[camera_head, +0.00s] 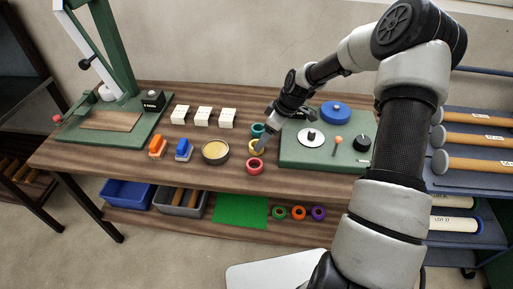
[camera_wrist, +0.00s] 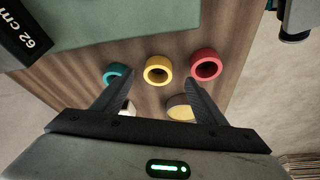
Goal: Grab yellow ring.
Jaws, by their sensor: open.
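The yellow ring (camera_head: 254,146) lies on the wooden table between a teal ring (camera_head: 258,130) and a red ring (camera_head: 254,166). In the wrist view the yellow ring (camera_wrist: 158,69) sits in the middle, with the teal ring (camera_wrist: 117,74) to its left and the red ring (camera_wrist: 206,66) to its right.
A green board (camera_head: 300,159) with knobs stands right of the rings. A round tan-filled bowl (camera_head: 216,152), a blue block (camera_head: 183,150) and an orange block (camera_head: 157,147) stand to the left. Several white blocks (camera_head: 203,116) are behind them. The table's front edge is close to the red ring.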

